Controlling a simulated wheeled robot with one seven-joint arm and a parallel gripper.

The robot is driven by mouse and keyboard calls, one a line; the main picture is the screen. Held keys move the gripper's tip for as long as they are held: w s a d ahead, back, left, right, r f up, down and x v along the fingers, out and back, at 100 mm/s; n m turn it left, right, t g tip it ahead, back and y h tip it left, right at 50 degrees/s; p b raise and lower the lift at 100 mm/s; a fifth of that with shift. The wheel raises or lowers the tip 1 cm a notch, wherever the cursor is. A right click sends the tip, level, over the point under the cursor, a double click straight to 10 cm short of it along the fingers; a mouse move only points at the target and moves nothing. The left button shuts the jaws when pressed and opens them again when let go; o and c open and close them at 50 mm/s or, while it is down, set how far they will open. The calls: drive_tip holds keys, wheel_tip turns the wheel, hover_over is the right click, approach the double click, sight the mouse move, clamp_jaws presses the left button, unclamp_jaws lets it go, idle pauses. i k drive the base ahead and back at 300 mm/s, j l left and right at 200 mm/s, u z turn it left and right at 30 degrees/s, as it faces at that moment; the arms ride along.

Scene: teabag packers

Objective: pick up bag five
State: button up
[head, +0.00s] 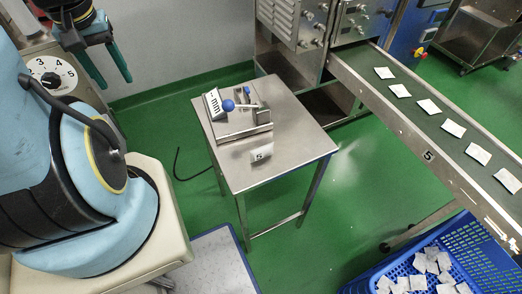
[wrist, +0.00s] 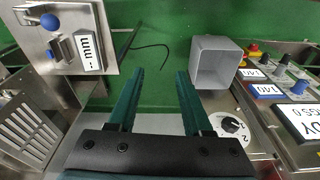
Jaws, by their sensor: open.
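A small white piece marked 5 (head: 262,153) is at the front part of the steel table (head: 290,150); I cannot tell whether it is a bag or a label. Several pale bags (head: 427,106) lie in a row on the conveyor belt, with no readable numbers on them. Another 5 is on the conveyor's side rail. My gripper (head: 116,84) is at the upper left, well away from the table top, the belt and the bags. In the wrist view, my gripper (wrist: 160,75) is open and empty, its two teal fingers apart over green floor.
A device with a blue ball knob (head: 228,105) and a "mm" sign stands on the table. A blue crate (head: 365,284) at the lower right holds several bags. A grey open box (wrist: 215,62) and control panels are right of my fingers in the wrist view.

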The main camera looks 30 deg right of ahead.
sight(258, 153)
drive_tip(key=k+u, duration=0.65)
drive_tip(key=u, duration=0.15)
drive_tip(key=k+j+u, duration=0.15)
drive_tip(key=u, duration=0.25)
